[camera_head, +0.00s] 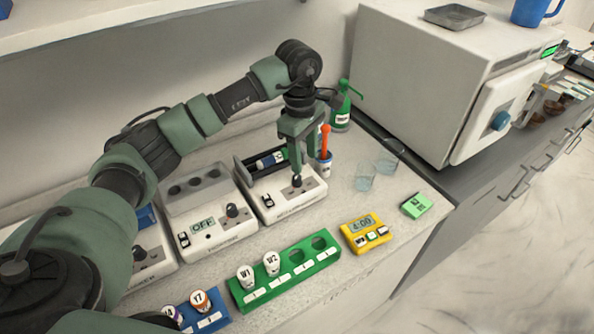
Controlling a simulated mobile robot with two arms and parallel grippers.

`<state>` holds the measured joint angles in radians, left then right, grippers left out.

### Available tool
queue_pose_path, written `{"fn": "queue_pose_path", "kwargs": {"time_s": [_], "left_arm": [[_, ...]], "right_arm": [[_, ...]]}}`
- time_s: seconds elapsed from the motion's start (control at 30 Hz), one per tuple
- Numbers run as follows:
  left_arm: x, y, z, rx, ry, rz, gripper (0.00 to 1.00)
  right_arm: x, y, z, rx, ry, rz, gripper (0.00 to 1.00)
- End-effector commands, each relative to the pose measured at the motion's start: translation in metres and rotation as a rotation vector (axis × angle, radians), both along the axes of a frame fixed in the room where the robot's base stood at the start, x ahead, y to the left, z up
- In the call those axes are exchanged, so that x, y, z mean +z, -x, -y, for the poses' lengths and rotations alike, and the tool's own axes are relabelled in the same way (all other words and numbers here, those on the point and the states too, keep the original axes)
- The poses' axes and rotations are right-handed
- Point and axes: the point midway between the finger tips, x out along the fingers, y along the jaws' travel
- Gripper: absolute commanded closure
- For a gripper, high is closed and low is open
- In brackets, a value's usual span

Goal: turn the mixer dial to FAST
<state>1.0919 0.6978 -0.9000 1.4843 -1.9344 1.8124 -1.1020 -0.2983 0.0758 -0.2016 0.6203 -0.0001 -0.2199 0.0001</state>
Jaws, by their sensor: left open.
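The mixer (270,207) is a white box on the counter, with a small dark switch at its front left and a tube (270,160) lying in the dark trough along its back. Its dark dial (296,181) is on the right of the top face. My left gripper (298,168) points down, open, with its fingertips right at or just above the dial. I cannot tell whether they touch it. The dial's markings are too small to read, and its setting is unclear. My right gripper is out of view.
A heater (205,242) reading OFF stands left of the mixer. A green rack (290,285) with vials W1 and W2, and a yellow timer (366,233), are in front. An orange-handled item in a cup (323,168), a green bottle (341,112) and glass beakers (365,178) stand to the right.

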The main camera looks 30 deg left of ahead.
Motion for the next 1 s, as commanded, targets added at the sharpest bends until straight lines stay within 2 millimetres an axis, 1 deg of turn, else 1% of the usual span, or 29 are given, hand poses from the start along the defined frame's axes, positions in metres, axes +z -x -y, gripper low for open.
{"fn": "queue_pose_path", "kwargs": {"time_s": [0.03, 0.13, 0.23, 0.5, 0.6, 0.73, 0.97, 1.0], "left_arm": [[0.002, 0.000, -0.011, 0.003, -0.036, -0.007, 0.53], [0.000, 0.001, -0.020, 0.007, -0.067, -0.019, 0.53], [-0.013, 0.003, -0.021, 0.005, -0.069, -0.024, 0.53], [-0.055, 0.003, -0.019, 0.005, -0.065, -0.022, 0.53], [-0.065, 0.002, -0.019, 0.006, -0.063, -0.020, 0.53], [-0.072, 0.002, -0.019, 0.006, -0.064, -0.018, 0.53], [-0.073, 0.002, -0.019, 0.006, -0.064, -0.017, 0.53], [-0.073, 0.002, -0.019, 0.006, -0.064, -0.017, 0.64]], "right_arm": [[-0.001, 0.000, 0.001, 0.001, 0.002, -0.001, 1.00], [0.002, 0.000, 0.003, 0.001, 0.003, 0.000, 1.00], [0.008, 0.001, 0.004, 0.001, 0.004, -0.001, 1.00], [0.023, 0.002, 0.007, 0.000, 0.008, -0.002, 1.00], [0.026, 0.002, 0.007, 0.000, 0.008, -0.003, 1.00], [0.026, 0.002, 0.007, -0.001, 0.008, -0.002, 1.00], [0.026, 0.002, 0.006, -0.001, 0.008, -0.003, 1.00], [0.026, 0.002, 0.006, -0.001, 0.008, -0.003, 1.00]]}}
